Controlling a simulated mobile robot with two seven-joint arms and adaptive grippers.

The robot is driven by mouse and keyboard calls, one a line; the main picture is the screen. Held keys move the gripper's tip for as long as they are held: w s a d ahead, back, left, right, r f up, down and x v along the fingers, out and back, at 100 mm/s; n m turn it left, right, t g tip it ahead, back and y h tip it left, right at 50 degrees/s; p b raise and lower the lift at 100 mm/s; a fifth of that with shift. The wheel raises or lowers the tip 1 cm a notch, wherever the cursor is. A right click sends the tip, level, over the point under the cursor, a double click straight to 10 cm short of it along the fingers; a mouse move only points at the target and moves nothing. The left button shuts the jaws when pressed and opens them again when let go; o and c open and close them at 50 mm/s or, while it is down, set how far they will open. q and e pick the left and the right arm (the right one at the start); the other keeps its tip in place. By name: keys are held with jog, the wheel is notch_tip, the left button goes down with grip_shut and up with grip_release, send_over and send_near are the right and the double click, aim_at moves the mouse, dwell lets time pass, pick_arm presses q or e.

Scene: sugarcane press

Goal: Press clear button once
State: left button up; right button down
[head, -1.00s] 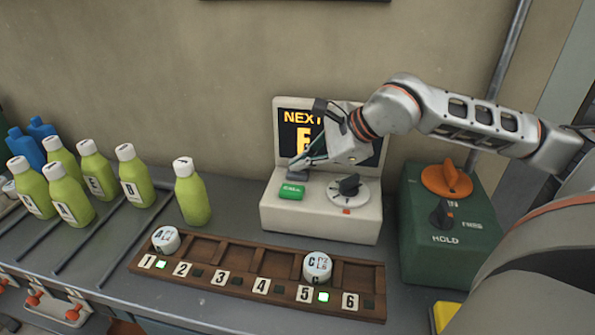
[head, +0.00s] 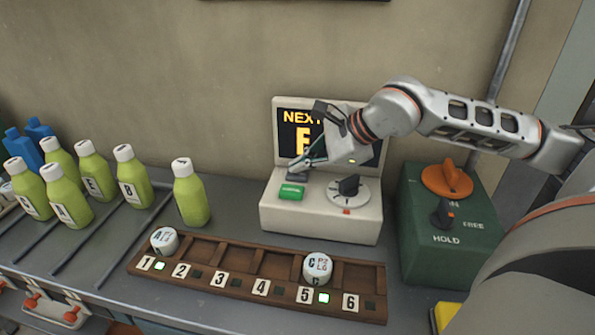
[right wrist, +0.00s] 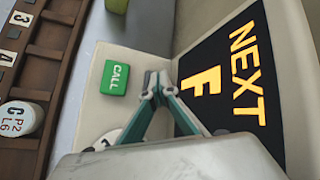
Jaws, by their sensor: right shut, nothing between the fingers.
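The console (head: 315,222) is a beige box with a screen (head: 290,145) reading NEXT and a letter that looks like F. A green button (head: 291,192) on its top reads CALL in the right wrist view (right wrist: 115,78). No button marked clear is readable; the area under my fingertips is hidden. My right gripper (head: 299,173) is shut and empty, its fingertips low over the console top, just behind the green button. In the right wrist view, the fingertips (right wrist: 157,84) are right of the green button, and I cannot tell whether they touch anything. My left gripper is not in view.
A dial (head: 348,188) sits right of the green button. A green box (head: 445,240) with an orange knob (head: 447,178) stands at the right. A wooden rack (head: 210,262) with numbered slots holds two round labelled pieces in front. Several green bottles (head: 190,195) stand left.

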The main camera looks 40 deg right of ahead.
aim_at(300, 174)
jog(key=shift+r, duration=0.9)
jog(key=shift+r+p, duration=0.35)
jog(key=shift+r, duration=0.15)
notch_tip(300, 174, up, 3)
jog(key=shift+f+p, duration=0.2)
jog(key=shift+p, duration=0.2)
jog(key=shift+r+p, duration=0.4)
jog(key=shift+r, duration=0.35)
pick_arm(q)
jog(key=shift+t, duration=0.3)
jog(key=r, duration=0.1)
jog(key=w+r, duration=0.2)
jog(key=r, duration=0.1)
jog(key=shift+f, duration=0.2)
pick_arm(e)
jog(key=shift+f, duration=0.1)
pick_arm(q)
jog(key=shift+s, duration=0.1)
